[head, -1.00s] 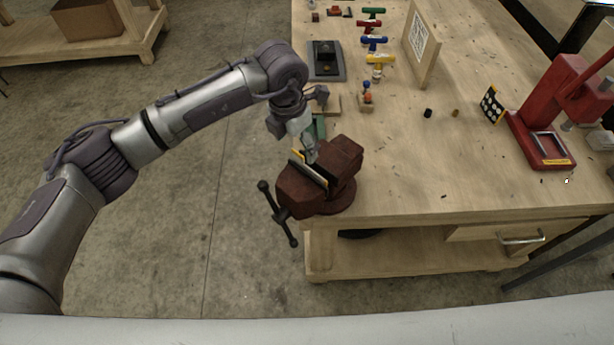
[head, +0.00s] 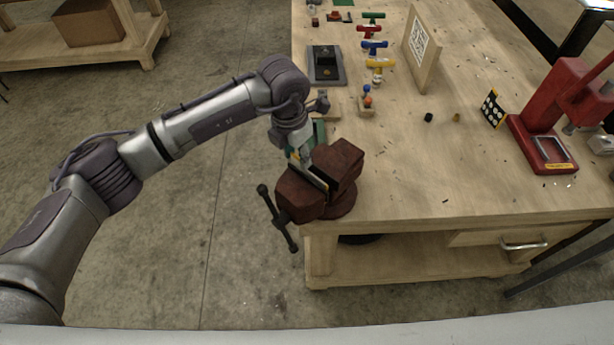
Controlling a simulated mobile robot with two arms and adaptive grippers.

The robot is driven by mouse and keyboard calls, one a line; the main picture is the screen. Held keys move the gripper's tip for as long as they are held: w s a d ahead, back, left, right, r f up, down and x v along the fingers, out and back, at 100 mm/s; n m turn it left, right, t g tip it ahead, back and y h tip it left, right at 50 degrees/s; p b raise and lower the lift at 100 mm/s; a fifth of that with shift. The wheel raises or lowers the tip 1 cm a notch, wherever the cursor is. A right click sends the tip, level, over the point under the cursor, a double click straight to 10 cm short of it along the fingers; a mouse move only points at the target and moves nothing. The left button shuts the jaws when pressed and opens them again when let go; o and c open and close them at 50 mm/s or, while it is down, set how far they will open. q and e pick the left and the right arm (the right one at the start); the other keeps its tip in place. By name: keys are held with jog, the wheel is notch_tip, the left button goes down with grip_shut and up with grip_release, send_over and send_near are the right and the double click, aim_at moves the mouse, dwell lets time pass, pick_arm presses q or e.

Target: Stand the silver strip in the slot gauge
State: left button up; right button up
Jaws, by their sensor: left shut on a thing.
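My left gripper (head: 301,157) is over the left side of the dark red vise (head: 341,160), at the table's near left corner, and points down. It is shut on a thin pale piece, which looks like the silver strip (head: 316,178), at the open mouth of the vise jaws. The fingers hide part of the strip, and I cannot tell if it touches the jaws. I cannot pick out the slot gauge for certain; a dark grey block with a raised part (head: 326,64) lies farther back on the table. My right gripper is not in view.
The vise handle (head: 277,218) sticks out past the table edge. Behind stand a small block with coloured balls (head: 367,104), coloured T-shaped tools (head: 375,46) and an upright wooden board (head: 421,46). A red press (head: 555,112) stands right.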

pick_arm(q)
grip_shut()
jog(key=shift+r+p, duration=0.75)
jog(key=shift+r, duration=1.2)
notch_tip(320, 180, up, 6)
jog(key=p, duration=0.2)
